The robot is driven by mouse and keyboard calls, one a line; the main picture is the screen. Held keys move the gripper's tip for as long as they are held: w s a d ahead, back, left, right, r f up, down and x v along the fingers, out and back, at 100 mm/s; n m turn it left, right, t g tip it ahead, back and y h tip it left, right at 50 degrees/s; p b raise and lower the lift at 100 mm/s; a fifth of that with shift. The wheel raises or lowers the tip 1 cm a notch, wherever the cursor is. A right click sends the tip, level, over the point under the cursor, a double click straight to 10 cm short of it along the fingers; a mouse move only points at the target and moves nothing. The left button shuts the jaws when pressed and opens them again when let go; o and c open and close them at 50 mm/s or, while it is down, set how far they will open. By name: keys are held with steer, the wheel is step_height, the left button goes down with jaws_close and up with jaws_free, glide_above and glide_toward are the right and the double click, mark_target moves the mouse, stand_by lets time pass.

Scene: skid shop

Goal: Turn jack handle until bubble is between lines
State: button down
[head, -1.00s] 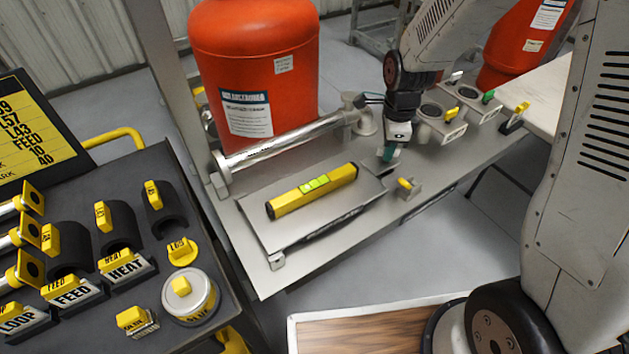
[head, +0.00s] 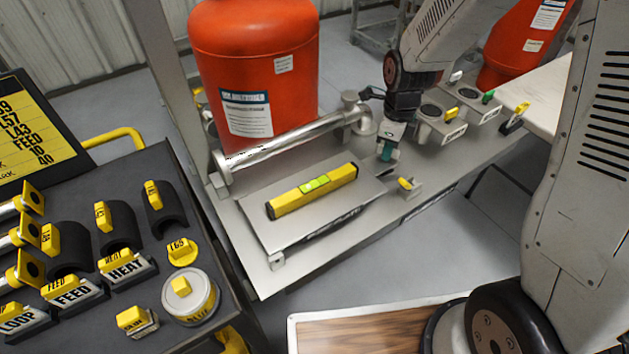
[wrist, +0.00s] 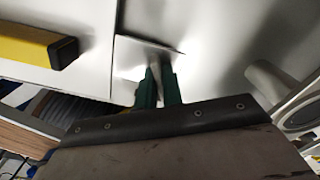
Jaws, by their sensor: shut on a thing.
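The yellow spirit level (head: 313,189) lies on a flat grey metal plate (head: 268,230) on the skid. Its green vial (head: 315,184) shows near the middle, but the bubble and lines are too small to tell apart. My gripper (head: 386,152) is at the right end of the plate, pointing down. In the wrist view its green fingers (wrist: 158,88) are shut on a thin pale piece, likely the jack handle (wrist: 155,70). In the head view the handle is hidden by my gripper. The end of the level (wrist: 62,52) shows at the wrist view's upper left.
A metal pipe (head: 290,143) runs behind the plate, with a red tank (head: 255,60) beyond it. A small bracket with a yellow tab (head: 407,184) stands right of the plate. Cup holders (head: 441,118) sit right of my gripper. A dark cart (head: 215,245) with tagged parts stands left.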

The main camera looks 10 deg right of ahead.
steer(key=shift+s+f+m, duration=0.1)
steer(key=shift+m, duration=1.3)
steer(key=shift+m, duration=0.3)
steer(key=c, duration=1.9)
jaws_free()
steer(key=shift+m, duration=0.3)
steer(key=o, duration=0.4)
steer(key=shift+c, duration=0.2)
steer(key=shift+r, duration=3.6)
